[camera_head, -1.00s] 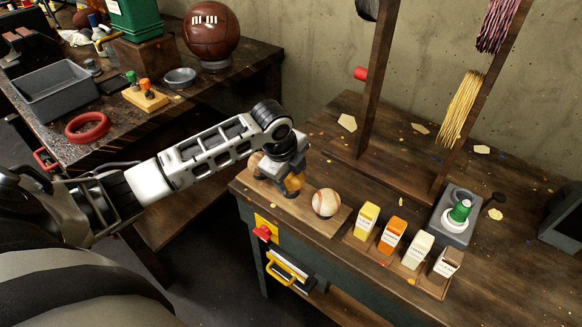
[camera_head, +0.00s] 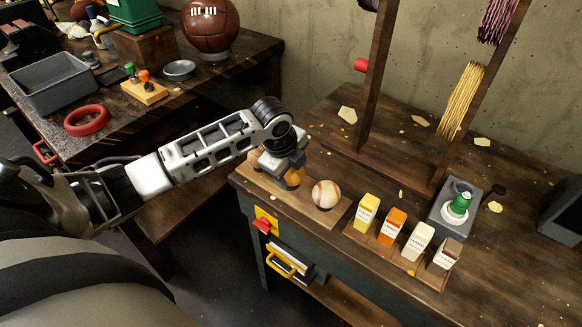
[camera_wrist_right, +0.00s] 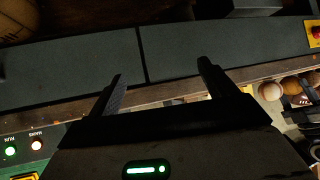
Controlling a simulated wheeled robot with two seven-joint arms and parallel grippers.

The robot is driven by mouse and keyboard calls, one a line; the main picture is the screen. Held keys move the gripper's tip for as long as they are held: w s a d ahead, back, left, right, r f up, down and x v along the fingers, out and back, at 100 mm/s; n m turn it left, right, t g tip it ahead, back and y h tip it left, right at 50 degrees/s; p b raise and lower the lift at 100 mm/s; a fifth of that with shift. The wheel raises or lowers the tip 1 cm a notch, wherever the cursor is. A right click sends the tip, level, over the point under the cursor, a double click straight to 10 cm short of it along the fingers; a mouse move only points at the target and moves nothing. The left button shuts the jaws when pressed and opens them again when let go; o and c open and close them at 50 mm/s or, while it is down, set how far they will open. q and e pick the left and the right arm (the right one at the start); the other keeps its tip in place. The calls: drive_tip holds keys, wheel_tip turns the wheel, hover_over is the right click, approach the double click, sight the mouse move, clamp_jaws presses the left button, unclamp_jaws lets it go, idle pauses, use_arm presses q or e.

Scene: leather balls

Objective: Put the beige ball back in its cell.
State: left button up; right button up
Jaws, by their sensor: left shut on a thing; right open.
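My left gripper (camera_head: 289,178) is low over the wooden ball rack (camera_head: 311,216) on the right bench. It is shut on a yellowish tan ball (camera_head: 295,177), which I take as the beige ball. Its fingers partly cover it, and I cannot tell whether it touches its cell. A white baseball with red stitching (camera_head: 326,194) sits in the rack to the right. A browner ball (camera_head: 254,159) is at the left, partly hidden by the gripper. My right gripper (camera_wrist_right: 160,72) is open and empty, in front of the bench edge.
Several small cartons (camera_head: 392,227) stand in a wooden holder right of the rack. A wooden post frame (camera_head: 372,90) rises behind. A grey box with a green knob (camera_head: 456,208) is farther right. The left bench holds a red ring (camera_head: 87,120) and a brown leather ball (camera_head: 210,25).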

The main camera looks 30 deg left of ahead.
use_arm(q)
drive_tip(key=shift+f, duration=0.1)
drive_tip(key=o, duration=1.1)
drive_tip(key=v, duration=1.6)
drive_tip(key=shift+f, duration=0.1)
